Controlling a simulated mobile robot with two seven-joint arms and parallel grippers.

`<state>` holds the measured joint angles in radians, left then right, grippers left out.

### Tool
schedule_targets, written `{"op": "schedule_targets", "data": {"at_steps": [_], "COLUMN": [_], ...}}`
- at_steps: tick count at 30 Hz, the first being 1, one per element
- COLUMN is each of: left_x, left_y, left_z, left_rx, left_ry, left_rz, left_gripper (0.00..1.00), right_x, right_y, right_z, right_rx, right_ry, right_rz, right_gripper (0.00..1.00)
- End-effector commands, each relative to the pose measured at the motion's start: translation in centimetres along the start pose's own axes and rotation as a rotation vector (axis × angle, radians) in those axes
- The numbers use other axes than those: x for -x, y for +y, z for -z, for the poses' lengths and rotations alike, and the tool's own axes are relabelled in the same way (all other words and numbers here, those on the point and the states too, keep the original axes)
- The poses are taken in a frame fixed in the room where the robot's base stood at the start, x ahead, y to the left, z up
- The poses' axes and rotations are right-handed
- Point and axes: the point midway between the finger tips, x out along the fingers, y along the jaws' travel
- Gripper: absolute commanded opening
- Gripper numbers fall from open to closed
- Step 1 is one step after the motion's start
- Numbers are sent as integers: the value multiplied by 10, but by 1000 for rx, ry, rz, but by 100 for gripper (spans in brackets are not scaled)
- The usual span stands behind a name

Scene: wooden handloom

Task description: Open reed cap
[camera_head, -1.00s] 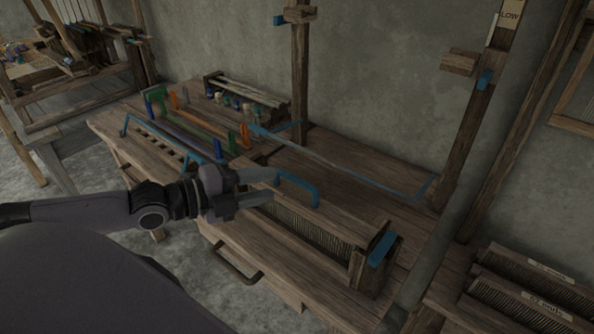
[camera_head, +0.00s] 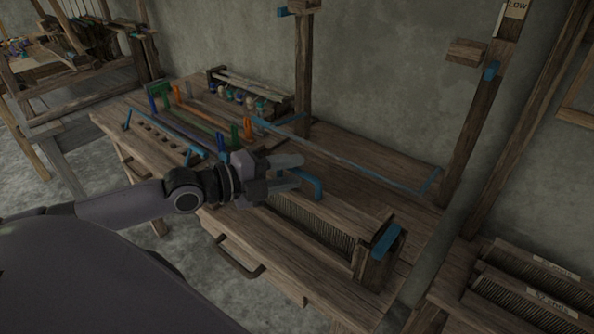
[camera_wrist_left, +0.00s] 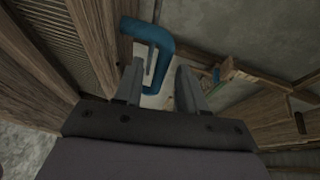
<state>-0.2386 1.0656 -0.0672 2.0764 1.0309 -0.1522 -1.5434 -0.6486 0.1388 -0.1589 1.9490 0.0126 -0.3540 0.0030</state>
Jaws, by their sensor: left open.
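The reed cap (camera_head: 340,215) is a long wooden beam lying over the dark, comb-like reed (camera_head: 315,228). In the left wrist view the blue handle (camera_wrist_left: 150,32) reaches down into the gap between the open fingers (camera_wrist_left: 160,85). I cannot tell whether a finger touches it. My right gripper is in neither view.
A thin blue rod (camera_head: 365,172) crosses behind the cap. Labelled reeds (camera_head: 535,290) lie at the lower right.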

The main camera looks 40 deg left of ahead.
Motion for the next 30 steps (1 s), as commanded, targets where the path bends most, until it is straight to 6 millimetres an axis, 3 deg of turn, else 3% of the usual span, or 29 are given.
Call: {"op": "schedule_targets", "data": {"at_steps": [9, 20, 22, 24, 30], "left_x": [-18, -20, -20, -20, -20], "left_y": [0, 0, 0, 0, 0], "left_z": [0, 0, 0, 0, 0], "left_rx": [2, 1, 1, 1, 1], "left_ry": [0, 1, 1, 1, 1], "left_rz": [1, -1, -1, -1, -1], "left_gripper": [40, 40, 24, 1, 0], "right_x": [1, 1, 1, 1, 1], "right_y": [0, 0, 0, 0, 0], "right_z": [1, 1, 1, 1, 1], "right_rx": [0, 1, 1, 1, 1], "right_ry": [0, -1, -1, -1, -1], "right_rz": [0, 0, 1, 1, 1], "right_gripper": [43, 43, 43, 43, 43]}}
